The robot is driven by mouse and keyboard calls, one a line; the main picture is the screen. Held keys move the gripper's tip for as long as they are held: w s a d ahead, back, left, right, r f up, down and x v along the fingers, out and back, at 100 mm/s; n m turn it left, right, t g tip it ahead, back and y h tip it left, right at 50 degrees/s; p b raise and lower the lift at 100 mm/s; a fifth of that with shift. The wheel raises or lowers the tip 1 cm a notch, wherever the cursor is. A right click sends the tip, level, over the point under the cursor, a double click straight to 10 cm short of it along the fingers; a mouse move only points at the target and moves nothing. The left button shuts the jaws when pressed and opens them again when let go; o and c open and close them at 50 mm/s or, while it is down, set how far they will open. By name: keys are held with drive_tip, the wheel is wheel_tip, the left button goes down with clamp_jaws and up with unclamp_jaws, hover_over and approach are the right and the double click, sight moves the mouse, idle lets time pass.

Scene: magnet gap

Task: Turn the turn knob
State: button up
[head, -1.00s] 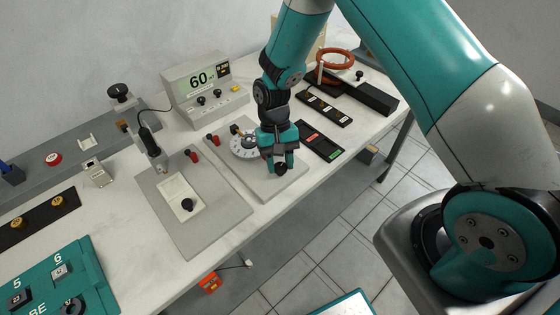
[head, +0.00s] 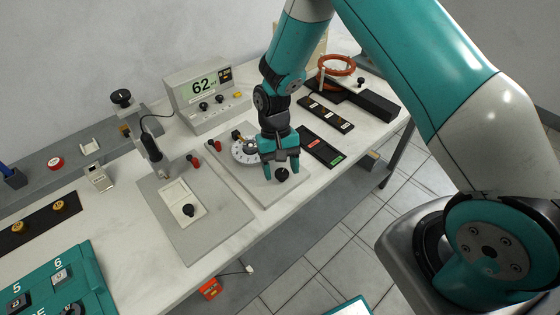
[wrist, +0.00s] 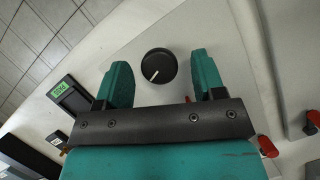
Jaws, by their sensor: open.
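The turn knob (wrist: 159,66) is a round black knob with a white pointer line, on a light grey plate (wrist: 205,30). In the wrist view it lies between the two teal fingers of my gripper (wrist: 161,80), with a gap on each side. In the head view the knob (head: 282,174) shows just below and between the fingertips of my gripper (head: 282,170). My gripper is open and holds nothing. A white dial (head: 244,150) with dark markings sits on the same plate, partly hidden by my gripper.
A meter box (head: 200,92) reading 62 stands behind. A grey plate (head: 215,225) with another black knob lies to the left. A black panel (head: 321,148) with red and green labels lies to the right. The table's front edge is close.

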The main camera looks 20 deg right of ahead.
drive_tip(key=b+v, duration=0.2)
drive_tip(key=v, duration=1.5)
drive_tip(key=shift+r, duration=0.15)
drive_tip(key=shift+w, duration=0.1)
drive_tip(key=s+a+r+n+t+y, duration=0.2)
drive_tip(key=s+r+n, duration=0.2)
drive_tip(key=s, duration=0.9)
drive_tip(key=s+a+r+n+t+y, duration=0.1)
drive_tip(key=s+a+r+n+t, duration=0.1)
drive_tip(key=s+r, duration=0.5)
drive_tip(key=s+a+n, duration=0.1)
drive_tip(key=s+n, duration=0.1)
drive_tip(key=s, duration=0.4)
drive_tip(key=shift+r+y, duration=0.2)
drive_tip(key=shift+y, duration=0.2)
